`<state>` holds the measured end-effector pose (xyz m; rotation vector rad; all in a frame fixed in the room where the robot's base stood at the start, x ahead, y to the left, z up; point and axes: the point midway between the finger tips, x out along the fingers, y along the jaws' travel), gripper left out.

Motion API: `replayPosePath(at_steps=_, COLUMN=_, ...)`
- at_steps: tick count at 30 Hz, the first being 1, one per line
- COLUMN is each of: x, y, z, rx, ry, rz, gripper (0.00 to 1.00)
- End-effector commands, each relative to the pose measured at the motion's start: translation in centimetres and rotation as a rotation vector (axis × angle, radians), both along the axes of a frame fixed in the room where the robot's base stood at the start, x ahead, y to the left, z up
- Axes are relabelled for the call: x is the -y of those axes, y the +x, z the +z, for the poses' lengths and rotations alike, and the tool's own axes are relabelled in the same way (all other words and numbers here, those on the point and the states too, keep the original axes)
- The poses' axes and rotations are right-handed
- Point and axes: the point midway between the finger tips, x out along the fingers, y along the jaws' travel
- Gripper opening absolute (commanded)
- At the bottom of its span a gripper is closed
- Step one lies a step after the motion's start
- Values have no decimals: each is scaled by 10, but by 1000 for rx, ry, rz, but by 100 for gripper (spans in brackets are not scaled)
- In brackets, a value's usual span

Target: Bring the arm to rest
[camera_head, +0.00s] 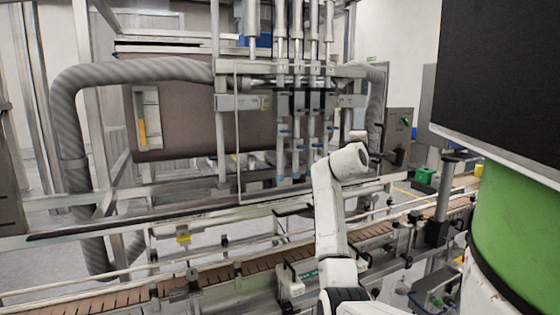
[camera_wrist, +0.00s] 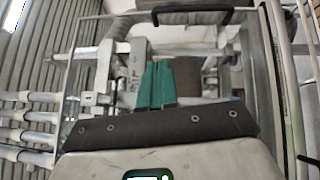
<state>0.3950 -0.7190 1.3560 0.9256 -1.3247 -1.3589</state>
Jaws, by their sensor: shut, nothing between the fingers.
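My white arm (camera_head: 328,210) rises from the bottom of the head view and bends at a rounded joint in front of the filling machine (camera_head: 229,125). My gripper cannot be made out in the head view; the arm's far part is mostly hidden behind that joint. In the wrist view my gripper (camera_wrist: 156,66) shows as two teal fingers side by side beyond a dark plate with screws. The fingers are shut, with nothing between them. I cannot tell whether the arm touches the machine.
A slatted brown conveyor (camera_head: 120,297) with metal rails runs along the front. A ribbed grey hose (camera_head: 70,120) arches at the left. A green drum-like body (camera_head: 515,225) under a dark panel (camera_head: 500,75) fills the right side. In the wrist view, a black handle (camera_wrist: 192,14) lies beyond the fingers.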

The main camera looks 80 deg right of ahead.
Motion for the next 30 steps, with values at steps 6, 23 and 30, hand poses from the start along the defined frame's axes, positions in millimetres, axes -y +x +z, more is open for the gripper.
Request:
replayPosePath(at_steps=6, x=0, y=2, z=-2, rx=2, ry=3, rz=4, gripper=0)
replayPosePath(at_steps=23, x=-135, y=204, z=-233, rx=413, ry=436, rz=327, gripper=0)
replayPosePath(at_steps=30, x=-252, y=262, z=-336, rx=547, ry=725, rz=408, gripper=0)
